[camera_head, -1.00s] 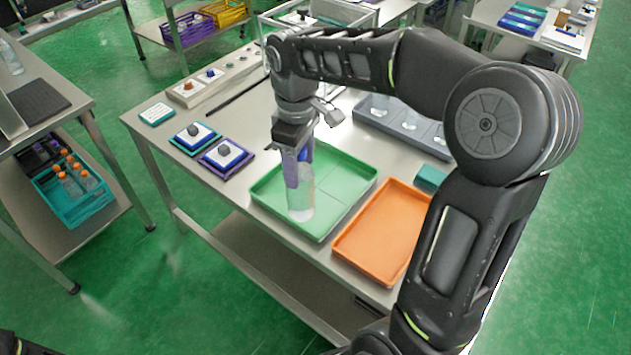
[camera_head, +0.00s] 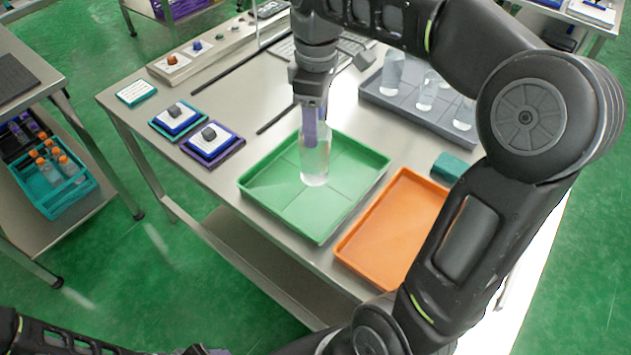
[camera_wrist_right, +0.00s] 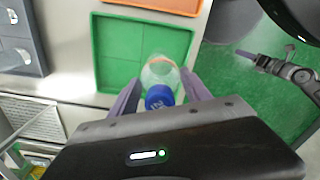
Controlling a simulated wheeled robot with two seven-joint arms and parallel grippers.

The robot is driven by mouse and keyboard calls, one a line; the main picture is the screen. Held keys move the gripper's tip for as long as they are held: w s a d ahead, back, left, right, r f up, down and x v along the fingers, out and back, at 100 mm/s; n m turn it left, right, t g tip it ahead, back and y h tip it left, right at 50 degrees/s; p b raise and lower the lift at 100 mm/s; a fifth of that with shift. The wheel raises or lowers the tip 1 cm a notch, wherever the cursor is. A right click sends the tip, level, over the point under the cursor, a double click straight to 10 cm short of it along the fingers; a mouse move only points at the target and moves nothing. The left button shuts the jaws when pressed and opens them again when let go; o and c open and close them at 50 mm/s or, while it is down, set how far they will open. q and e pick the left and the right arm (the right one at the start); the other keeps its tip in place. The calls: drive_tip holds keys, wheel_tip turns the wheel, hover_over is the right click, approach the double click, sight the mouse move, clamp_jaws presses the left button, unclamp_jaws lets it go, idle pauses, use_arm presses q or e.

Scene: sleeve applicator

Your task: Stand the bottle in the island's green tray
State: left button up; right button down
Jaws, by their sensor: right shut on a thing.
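The clear bottle (camera_head: 314,166) is upright over the green tray (camera_head: 262,208), inside its outline in the head view. I cannot tell whether its base touches the tray floor. My right gripper (camera_head: 312,128) points down and is shut on the bottle's upper part. In the right wrist view the bottle (camera_wrist_right: 158,72) shows its blue cap (camera_wrist_right: 160,97) between the purple fingers, with the green tray (camera_wrist_right: 103,52) behind it. My left gripper (camera_wrist_right: 245,55) shows small at the right of the wrist view, away from the tray; its opening is unclear.
An orange tray (camera_head: 350,252) lies right beside the green tray. A grey tray (camera_head: 400,106) with several clear bottles is behind. A teal block (camera_head: 448,166) sits near it. Two labelled stands (camera_head: 211,142) are at the left. The green tray's front half is clear.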

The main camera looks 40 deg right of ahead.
sight(316, 159)
drive_tip(key=shift+f, duration=0.15)
drive_tip(key=shift+f, duration=3.15)
wheel_tip(316, 159, down, 3)
drive_tip(key=shift+f+p, duration=0.2)
drive_tip(key=shift+p, duration=0.2)
drive_tip(key=shift+f, duration=0.15)
